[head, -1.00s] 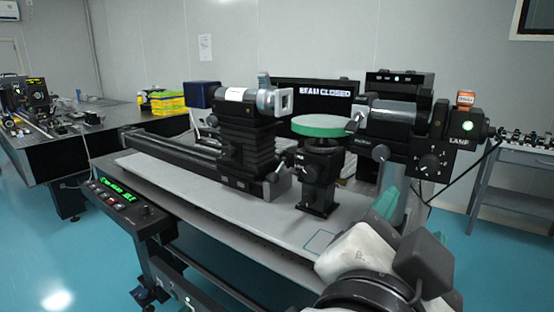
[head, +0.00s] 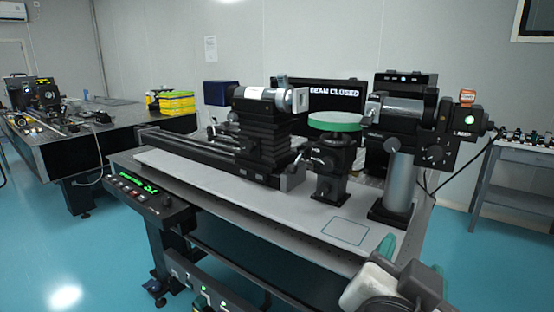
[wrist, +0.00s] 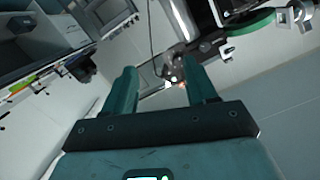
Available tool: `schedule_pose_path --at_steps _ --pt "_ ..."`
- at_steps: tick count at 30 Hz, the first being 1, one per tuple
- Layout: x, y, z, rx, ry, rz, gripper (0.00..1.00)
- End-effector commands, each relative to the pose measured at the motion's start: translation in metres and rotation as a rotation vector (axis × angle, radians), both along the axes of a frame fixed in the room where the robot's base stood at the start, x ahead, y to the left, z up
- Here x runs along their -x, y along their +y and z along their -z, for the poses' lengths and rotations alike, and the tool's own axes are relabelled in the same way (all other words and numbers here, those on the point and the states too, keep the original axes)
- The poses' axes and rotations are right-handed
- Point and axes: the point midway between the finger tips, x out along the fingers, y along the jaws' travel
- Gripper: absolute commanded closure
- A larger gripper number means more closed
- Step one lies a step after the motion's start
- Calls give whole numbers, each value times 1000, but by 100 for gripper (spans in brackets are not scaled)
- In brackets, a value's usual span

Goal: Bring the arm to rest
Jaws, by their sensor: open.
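My gripper shows in the wrist view (wrist: 162,92) with its two teal fingers apart and nothing between them. In the head view only part of my arm and a teal finger show at the bottom right, low in front of the table. The optical table (head: 290,232) carries a grey board with a black stage and barrel (head: 262,125), a round green-topped post mount (head: 335,122) and a lamp unit (head: 440,130). My gripper is clear of these things in the head view.
A second optical table (head: 95,137) with instruments and yellow boxes (head: 176,103) stands at the left back. A grey side bench (head: 520,165) is at the right. Blue floor is open at the left.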

Motion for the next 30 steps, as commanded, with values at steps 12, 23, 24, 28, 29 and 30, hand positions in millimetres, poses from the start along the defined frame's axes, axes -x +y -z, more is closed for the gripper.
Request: schedule_pose_path --at_steps 12,23,24,28,29,30 --pt "7 -77 176 124 572 -153 43" --pt "132 -129 360 23 1166 -473 43" --pt "147 -129 372 2 1205 -506 43" --pt "192 -126 405 -70 1309 -616 43" --pt "202 -124 411 -88 1327 -640 43" --pt "215 -121 418 -112 1350 -673 43"
